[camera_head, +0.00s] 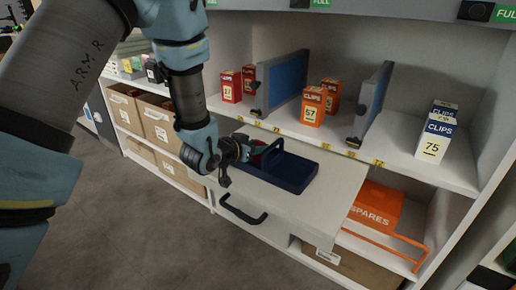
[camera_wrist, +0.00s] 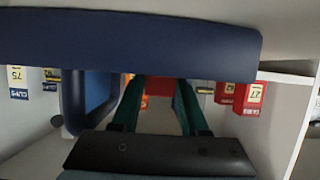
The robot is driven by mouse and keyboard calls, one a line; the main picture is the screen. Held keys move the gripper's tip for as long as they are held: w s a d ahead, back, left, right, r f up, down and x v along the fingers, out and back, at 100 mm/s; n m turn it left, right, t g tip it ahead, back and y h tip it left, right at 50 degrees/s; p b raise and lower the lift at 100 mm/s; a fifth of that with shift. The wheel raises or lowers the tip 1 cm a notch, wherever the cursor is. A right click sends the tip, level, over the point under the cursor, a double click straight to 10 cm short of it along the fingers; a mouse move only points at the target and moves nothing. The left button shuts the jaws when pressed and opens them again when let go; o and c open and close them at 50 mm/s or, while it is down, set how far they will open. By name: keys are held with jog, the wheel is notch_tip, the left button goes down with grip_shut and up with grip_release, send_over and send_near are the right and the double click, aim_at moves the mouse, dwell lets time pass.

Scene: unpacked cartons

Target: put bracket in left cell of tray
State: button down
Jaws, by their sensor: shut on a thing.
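In the wrist view the tray's dark blue wall (camera_wrist: 130,44) crosses the top. My gripper (camera_head: 255,154) is low over the tray's left part. In the wrist view its two green fingers (camera_wrist: 159,100) are shut on a red piece, the bracket (camera_wrist: 160,84), seen only in part between them. In the head view a bit of red (camera_head: 264,147) shows beside the gripper. The tray's cells and any gap under the bracket are hidden.
Behind, orange clips boxes (camera_head: 312,106), red boxes (camera_head: 231,86) and blue dividers (camera_head: 371,101) stand on the shelf. A white-and-blue clips box (camera_head: 434,140) stands at right. An orange spares bin (camera_head: 375,207) is below. The board's right part is clear.

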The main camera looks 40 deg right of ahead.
jog(key=shift+f, duration=0.2)
jog(key=shift+c, duration=2.1)
grip_release()
jog(key=shift+r, duration=0.1)
jog(key=p+v, duration=0.1)
jog(key=v, duration=0.9)
jog(key=shift+a+r, duration=0.15)
jog(key=shift+r, duration=0.05)
jog(key=shift+p+v, duration=0.55)
jog(key=shift+v, duration=0.25)
jog(key=shift+a+f, duration=0.1)
jog(key=shift+f, duration=0.05)
